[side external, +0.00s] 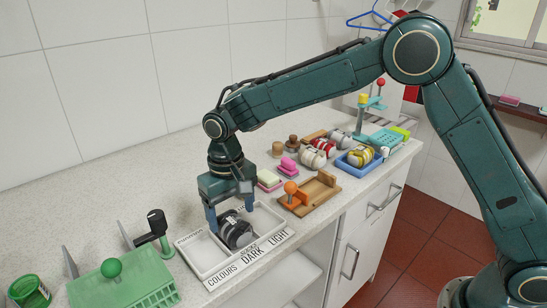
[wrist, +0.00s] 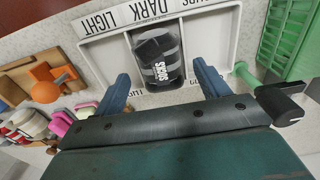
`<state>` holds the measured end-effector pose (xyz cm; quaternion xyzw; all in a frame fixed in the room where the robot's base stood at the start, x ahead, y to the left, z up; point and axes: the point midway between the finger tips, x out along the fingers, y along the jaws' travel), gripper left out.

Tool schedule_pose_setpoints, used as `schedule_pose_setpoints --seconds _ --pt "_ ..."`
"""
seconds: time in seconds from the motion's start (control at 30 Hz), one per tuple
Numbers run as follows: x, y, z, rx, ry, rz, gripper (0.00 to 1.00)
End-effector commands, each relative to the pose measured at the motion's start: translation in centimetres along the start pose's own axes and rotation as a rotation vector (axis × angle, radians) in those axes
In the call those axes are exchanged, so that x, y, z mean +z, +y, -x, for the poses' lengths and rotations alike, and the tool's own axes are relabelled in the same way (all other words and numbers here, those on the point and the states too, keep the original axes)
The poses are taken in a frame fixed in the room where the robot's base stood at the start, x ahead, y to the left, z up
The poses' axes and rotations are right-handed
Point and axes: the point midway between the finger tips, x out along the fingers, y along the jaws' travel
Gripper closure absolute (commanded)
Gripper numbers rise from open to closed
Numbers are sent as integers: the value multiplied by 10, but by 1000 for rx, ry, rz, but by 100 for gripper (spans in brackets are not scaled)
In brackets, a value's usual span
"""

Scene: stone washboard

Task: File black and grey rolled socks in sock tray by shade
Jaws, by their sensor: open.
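A black and grey striped sock roll (side external: 236,231) with a "SOCKS" band lies in the middle compartment of the white sock tray (side external: 203,256), behind the DARK label. The roll (wrist: 158,60) and the tray (wrist: 212,38) also show in the wrist view; the compartments on either side look empty. My gripper (side external: 229,208) points down over the tray. In the wrist view my gripper (wrist: 161,82) is open, its fingers apart on either side of the near end of the roll; I cannot tell whether they touch it.
A wooden holder with an orange knob (side external: 309,194) stands right of the tray. Behind it are pale sock rolls (side external: 313,159) and a blue tray (side external: 362,164) with a yellow-striped roll. A green rack (side external: 127,280) and a black-handled tool (side external: 156,222) stand to the left.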

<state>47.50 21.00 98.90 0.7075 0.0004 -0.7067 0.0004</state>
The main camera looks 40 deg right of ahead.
Motion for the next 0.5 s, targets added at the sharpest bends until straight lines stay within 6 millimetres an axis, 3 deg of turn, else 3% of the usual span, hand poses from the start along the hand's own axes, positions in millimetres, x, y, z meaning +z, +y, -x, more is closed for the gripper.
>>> schedule_pose_setpoints --seconds 0.5 --pt "0 0 84 -2 4 0 26"
